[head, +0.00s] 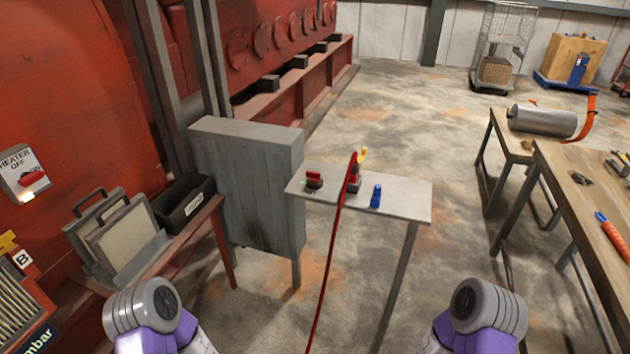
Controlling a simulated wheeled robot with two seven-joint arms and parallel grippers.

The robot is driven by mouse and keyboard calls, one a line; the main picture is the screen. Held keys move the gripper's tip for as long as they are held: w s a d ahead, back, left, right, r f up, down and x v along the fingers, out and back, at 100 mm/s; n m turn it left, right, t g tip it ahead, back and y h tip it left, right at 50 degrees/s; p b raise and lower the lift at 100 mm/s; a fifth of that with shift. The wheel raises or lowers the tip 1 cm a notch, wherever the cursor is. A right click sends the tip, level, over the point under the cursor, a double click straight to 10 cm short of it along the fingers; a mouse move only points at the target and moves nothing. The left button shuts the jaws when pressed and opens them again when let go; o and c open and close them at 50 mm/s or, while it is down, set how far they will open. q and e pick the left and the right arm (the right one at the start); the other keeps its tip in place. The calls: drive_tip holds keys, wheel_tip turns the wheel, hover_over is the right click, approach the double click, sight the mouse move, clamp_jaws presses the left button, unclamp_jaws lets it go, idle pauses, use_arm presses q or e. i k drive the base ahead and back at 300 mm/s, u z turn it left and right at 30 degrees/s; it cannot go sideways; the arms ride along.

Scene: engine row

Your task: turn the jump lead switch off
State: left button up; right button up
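A red switch knob (314,178) stands on the left part of a small grey table (410,204) ahead of me, with a tiny green spot at its foot. I cannot read any label on it or tell its setting. A red lead (333,235) runs from a red and yellow piece (354,177) on the same table down toward the floor in front. A small blue piece (376,196) stands to the right of that. Neither of my grippers is in view; only purple and grey parts of my arms show at the bottom edge.
A grey cabinet (250,185) stands left of the table. Further left are a black bin (184,203), upright panels (120,235) and a wall switch marked HEATER OFF (26,172). A wooden workbench (590,208) stands at the right. Concrete floor between is open.

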sight(315, 177)
drive_tip(key=u, duration=1)
drive_tip(key=i, duration=1.15)
drive_tip(key=z, duration=0.3)
